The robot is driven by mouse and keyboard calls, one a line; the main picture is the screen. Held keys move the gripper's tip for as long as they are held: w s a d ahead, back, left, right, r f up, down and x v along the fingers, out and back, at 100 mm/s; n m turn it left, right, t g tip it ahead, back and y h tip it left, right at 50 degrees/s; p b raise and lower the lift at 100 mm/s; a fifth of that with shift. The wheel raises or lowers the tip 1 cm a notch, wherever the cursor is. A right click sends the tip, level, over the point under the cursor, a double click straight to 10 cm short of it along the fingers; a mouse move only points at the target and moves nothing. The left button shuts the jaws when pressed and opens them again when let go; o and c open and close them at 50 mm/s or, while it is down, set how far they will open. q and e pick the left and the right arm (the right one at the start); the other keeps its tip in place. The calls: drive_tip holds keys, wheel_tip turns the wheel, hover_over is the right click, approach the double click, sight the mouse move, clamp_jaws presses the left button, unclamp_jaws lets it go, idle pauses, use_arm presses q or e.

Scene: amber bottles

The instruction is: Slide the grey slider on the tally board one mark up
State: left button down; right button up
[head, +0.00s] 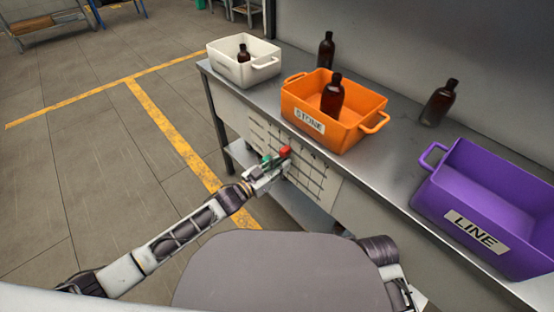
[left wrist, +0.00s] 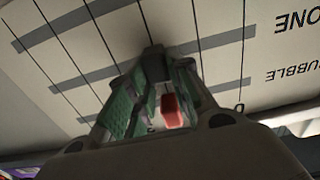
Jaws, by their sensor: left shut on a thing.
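The tally board (head: 315,181) is a pale panel with dark lines on the front of the bench. My left gripper (head: 275,162) reaches it from the left, its fingers at the board's face. In the left wrist view the green-padded fingers (left wrist: 153,62) are closed together against the board, at the middle one of the grey bars. They are shut on a small piece, which I take to be the grey slider; it is mostly hidden between the fingertips. A red slider (head: 285,151) is close beside the fingers. It also shows in the left wrist view (left wrist: 172,109). My right gripper is out of view.
On the bench (head: 386,178) stand a white crate (head: 231,66), an orange crate (head: 350,132) labelled STONE and a purple crate (head: 465,205) labelled LINE. Amber bottles stand in the white and orange crates and on the bench behind. The floor left of the bench is clear.

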use_arm(q)
drive_tip(key=c, duration=1.3)
unclamp_jaws()
drive_tip(key=shift+s+a, duration=0.15)
drive_tip(key=shift+v, duration=5.85)
